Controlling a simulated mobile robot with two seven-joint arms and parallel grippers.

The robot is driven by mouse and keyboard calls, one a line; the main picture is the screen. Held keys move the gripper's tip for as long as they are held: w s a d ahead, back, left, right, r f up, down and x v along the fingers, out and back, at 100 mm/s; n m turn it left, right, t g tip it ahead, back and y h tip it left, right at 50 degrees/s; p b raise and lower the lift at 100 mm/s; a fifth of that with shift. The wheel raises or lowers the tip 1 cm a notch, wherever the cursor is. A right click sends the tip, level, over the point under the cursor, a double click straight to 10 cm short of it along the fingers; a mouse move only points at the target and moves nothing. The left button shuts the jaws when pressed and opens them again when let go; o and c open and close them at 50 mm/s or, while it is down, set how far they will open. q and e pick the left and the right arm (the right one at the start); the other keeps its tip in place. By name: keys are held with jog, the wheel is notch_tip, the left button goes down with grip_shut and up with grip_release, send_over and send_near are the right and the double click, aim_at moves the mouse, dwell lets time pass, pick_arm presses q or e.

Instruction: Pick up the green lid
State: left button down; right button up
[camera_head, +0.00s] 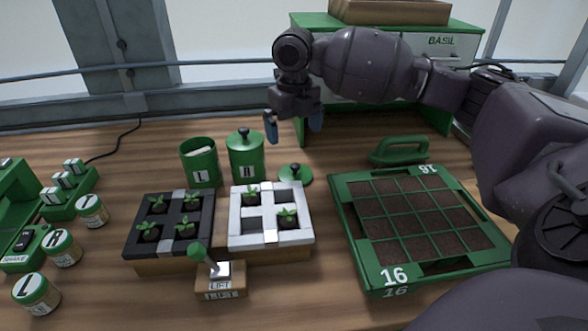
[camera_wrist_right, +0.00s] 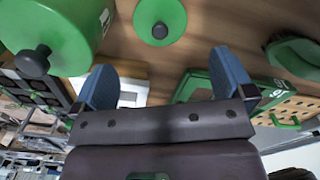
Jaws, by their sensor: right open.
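A round green lid (camera_head: 295,174) with a black knob lies flat on the table, right of the two green canisters. It also shows at the top of the right wrist view (camera_wrist_right: 160,18). The left canister (camera_head: 200,163), marked L, is open with pale contents. The canister beside it (camera_head: 246,160) wears its own green lid with a black knob (camera_head: 244,134). My right gripper (camera_head: 294,123) is open and empty, its blue fingers above and behind the loose lid. In the wrist view the fingers (camera_wrist_right: 165,62) are spread apart, below the lid. My left gripper is out of view.
A green seed tray (camera_head: 343,225) marked 16 stands at right, with a green handled tool (camera_head: 398,150) behind it. Dark (camera_head: 129,235) and white (camera_head: 308,236) seedling trays and a LIFT lever (camera_head: 220,280) stand in front. Labelled jars (camera_head: 36,292) are at left. A green BASIL cabinet (camera_head: 442,42) stands behind.

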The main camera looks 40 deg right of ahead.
aim_at(295, 165)
notch_tip(295, 165, down, 5)
jog(key=shift+s+b, duration=0.1)
jog(key=shift+b, duration=0.4)
jog(key=shift+f, duration=0.35)
jog(key=f, duration=0.1)
jog(key=f+b, duration=0.1)
jog(key=f, duration=0.2)
jog(key=shift+s+a+f, duration=0.1)
jog(key=shift+s+a, duration=0.1)
jog(key=shift+s, duration=0.1)
jog(key=shift+f, duration=0.35)
jog(key=shift+r, duration=0.1)
jog(key=c, duration=0.7)
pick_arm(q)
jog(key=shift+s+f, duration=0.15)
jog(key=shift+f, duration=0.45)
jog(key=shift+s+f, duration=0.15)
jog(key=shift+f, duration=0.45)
pick_arm(e)
jog(key=shift+o, duration=0.2)
